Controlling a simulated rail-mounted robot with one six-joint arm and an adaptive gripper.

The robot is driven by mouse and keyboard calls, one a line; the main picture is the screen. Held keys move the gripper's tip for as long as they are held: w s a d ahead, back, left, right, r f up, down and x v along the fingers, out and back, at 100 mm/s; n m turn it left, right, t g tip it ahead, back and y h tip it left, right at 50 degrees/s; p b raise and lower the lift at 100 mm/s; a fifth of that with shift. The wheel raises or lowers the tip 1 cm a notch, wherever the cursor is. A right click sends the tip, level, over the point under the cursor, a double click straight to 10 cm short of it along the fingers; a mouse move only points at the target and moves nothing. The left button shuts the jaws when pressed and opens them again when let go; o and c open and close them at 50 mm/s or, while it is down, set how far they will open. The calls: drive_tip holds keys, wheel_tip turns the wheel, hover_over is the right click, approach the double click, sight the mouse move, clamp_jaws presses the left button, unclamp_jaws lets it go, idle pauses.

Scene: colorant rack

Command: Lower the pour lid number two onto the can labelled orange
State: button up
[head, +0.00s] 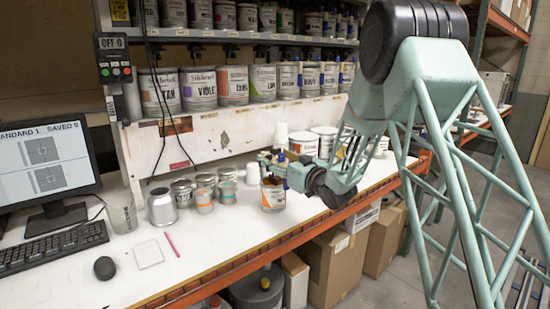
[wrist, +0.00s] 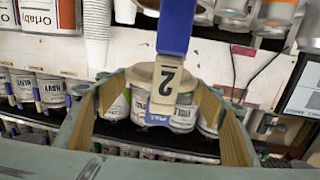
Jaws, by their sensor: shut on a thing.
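My gripper (head: 268,163) is shut on pour lid number two. In the wrist view, the lid (wrist: 166,82) shows a pale tag with a black "2" and a blue strap-like part (wrist: 177,25) between the fingers. In the head view, the gripper is over the front right of the bench, right above a small can with an orange-brown band (head: 273,197). The gripper partly hides this can's top, so I cannot tell whether lid and can touch. Another small can with an orange band (head: 204,202) stands to the left. The small labels are unreadable here.
Shelves of paint cans (head: 201,88) line the back.

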drive_tip(key=shift+f+b, duration=1.8)
drive_tip(key=shift+f, duration=2)
drive_tip(key=shift+f, duration=0.6)
drive_tip(key=o, duration=0.9)
drive_tip(key=shift+s+d, duration=0.1)
drive_tip(key=shift+v, duration=5.85)
drive_tip(key=shift+r, duration=0.1)
